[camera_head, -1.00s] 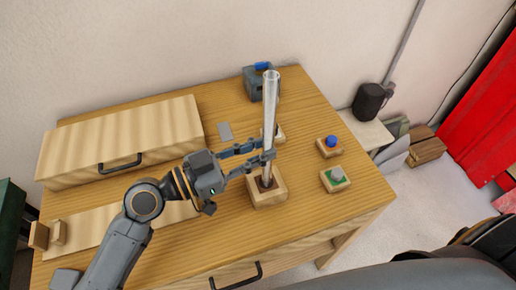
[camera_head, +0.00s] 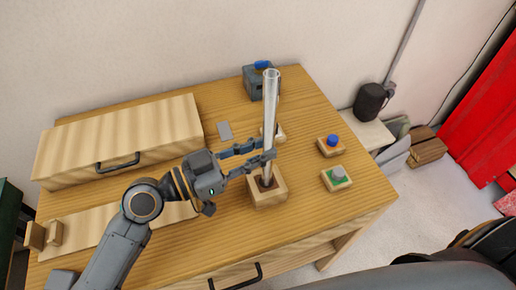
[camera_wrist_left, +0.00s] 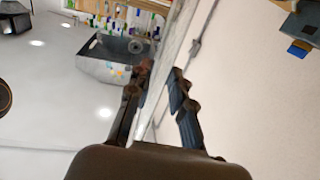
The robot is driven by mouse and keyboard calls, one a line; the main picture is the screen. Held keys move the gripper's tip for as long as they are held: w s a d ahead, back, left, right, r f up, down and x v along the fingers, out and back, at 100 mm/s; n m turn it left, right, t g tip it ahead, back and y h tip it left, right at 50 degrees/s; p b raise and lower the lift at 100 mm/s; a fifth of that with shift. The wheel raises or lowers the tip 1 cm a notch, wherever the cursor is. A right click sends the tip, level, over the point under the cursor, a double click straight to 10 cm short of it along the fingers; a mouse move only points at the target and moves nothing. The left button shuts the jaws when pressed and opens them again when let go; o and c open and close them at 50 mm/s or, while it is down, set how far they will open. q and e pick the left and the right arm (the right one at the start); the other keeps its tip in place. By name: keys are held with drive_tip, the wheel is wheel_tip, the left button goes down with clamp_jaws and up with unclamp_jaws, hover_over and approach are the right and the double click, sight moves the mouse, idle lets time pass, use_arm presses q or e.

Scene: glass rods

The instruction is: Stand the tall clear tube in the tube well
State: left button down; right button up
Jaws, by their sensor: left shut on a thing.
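The tall clear tube (camera_head: 270,100) stands nearly upright, with its lower end at the dark opening of the wooden tube well (camera_head: 268,198) near the front of the table. How deep its foot sits is hard to see. My left gripper (camera_head: 264,151) comes in from the left and is shut on the tube, below its middle and above the well. In the left wrist view the tube (camera_wrist_left: 176,45) runs between the two dark fingers. My right gripper is not in view.
Behind the tube are a small wooden block (camera_head: 280,135) and a grey device with a blue top (camera_head: 253,83). Wooden blocks with a blue knob (camera_head: 332,140) and a grey knob (camera_head: 338,173) lie to the right. A wooden box with a handle (camera_head: 118,140) fills the left back.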

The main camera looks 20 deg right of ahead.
use_arm(q)
drive_tip(key=shift+f+b, duration=0.35)
drive_tip(key=c, duration=1.5)
unclamp_jaws()
drive_tip(key=a+b, duration=0.2)
drive_tip(key=a, duration=0.1)
drive_tip(key=s+a+b, duration=0.1)
drive_tip(key=a+b, duration=0.2)
drive_tip(key=a, duration=0.1)
drive_tip(key=s+a+b, duration=0.1)
drive_tip(key=a+b, duration=0.1)
drive_tip(key=a, duration=0.1)
drive_tip(key=shift+a+b, duration=0.35)
drive_tip(key=shift+a, duration=0.05)
